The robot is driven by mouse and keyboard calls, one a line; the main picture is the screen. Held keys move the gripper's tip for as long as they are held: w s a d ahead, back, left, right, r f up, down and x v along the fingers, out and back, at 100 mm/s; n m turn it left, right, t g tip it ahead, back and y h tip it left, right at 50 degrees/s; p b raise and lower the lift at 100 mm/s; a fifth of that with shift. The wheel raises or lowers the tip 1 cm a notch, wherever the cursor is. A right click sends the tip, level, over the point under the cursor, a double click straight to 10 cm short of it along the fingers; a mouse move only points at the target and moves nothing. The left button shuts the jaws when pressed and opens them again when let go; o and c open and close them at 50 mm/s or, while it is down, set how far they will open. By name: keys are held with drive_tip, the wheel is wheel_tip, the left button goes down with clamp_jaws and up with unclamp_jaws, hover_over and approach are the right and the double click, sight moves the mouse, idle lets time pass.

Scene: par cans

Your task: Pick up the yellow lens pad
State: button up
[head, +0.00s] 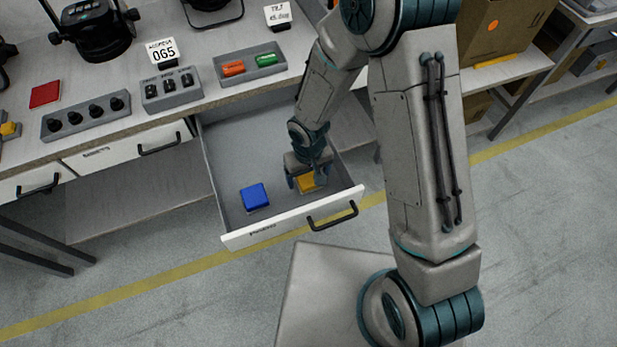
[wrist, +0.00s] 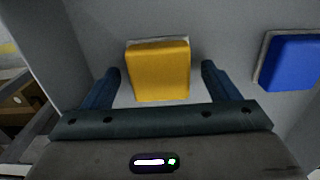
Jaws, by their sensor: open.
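The yellow lens pad (head: 309,183) lies in the open drawer, partly hidden by my gripper in the head view. In the wrist view the yellow lens pad (wrist: 160,70) is a square block on a thin pale base. My gripper (head: 308,180) is down inside the drawer over the pad. In the wrist view my gripper (wrist: 161,85) has its two fingers apart, one on each side of the pad, with a gap on both sides. Nothing is held.
A blue pad (head: 255,196) lies left of the yellow one in the drawer (head: 228,150); the blue pad is at right in the wrist view (wrist: 293,62). The drawer's walls surround my gripper. On the bench are a tray with orange and green pieces (head: 250,66) and a red pad (head: 45,94).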

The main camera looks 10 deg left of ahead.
sight(308, 177)
drive_tip(key=c, duration=1.1)
drive_tip(key=shift+r, duration=0.1)
wheel_tip(308, 177, up, 10)
drive_tip(key=shift+f+p, duration=0.1)
drive_tip(key=shift+p, duration=0.25)
drive_tip(key=shift+o, duration=1.3)
drive_tip(key=shift+c, duration=0.6)
drive_tip(key=shift+s, duration=0.15)
